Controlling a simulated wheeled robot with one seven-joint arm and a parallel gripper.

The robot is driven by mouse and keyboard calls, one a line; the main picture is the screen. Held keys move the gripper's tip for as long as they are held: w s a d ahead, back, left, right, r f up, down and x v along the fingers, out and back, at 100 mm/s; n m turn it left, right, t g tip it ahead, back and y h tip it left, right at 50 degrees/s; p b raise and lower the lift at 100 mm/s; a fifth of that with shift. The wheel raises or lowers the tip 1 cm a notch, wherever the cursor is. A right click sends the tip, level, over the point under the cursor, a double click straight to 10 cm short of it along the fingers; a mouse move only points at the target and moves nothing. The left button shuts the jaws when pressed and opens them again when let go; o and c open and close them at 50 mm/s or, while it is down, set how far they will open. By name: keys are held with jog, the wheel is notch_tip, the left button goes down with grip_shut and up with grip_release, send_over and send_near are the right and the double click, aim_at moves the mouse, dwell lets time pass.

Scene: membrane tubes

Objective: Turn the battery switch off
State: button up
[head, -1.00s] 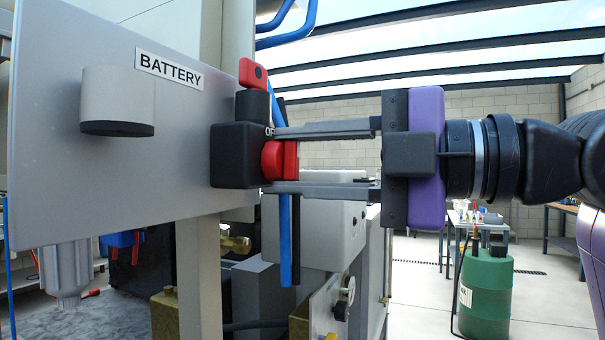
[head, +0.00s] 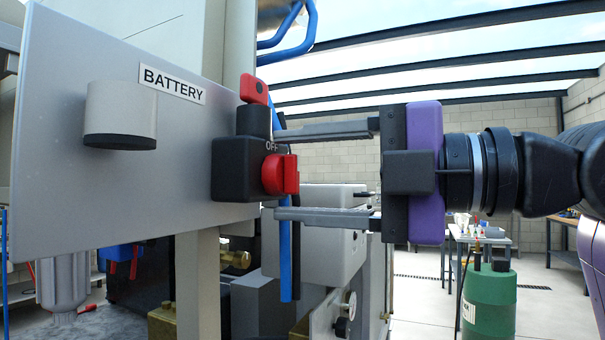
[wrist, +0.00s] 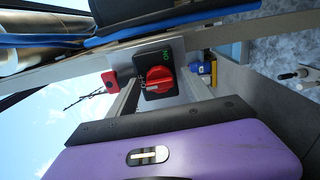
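The battery switch is a black box (head: 232,170) with a red rotary knob (head: 280,175) on its right-hand face, mounted at the edge of a grey panel. White "OFF" lettering shows just above the knob. In the wrist view the red knob (wrist: 160,80) faces the camera, with green "ON" at its upper right and white lettering on its left. I cannot tell for sure which mark it points to. My gripper (head: 276,173) is open, with one finger above the knob and one below, both apart from it.
The grey panel (head: 60,190) carries a "BATTERY" label (head: 172,83) and a grey cylinder (head: 121,108). A red tag piece (head: 254,89) sits just above the switch. A blue tube (head: 285,250) runs down close to the lower finger. A green drum (head: 488,300) stands farther right.

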jog(key=v, duration=0.7)
jog(key=shift+d, duration=0.4)
jog(key=shift+s, duration=0.1)
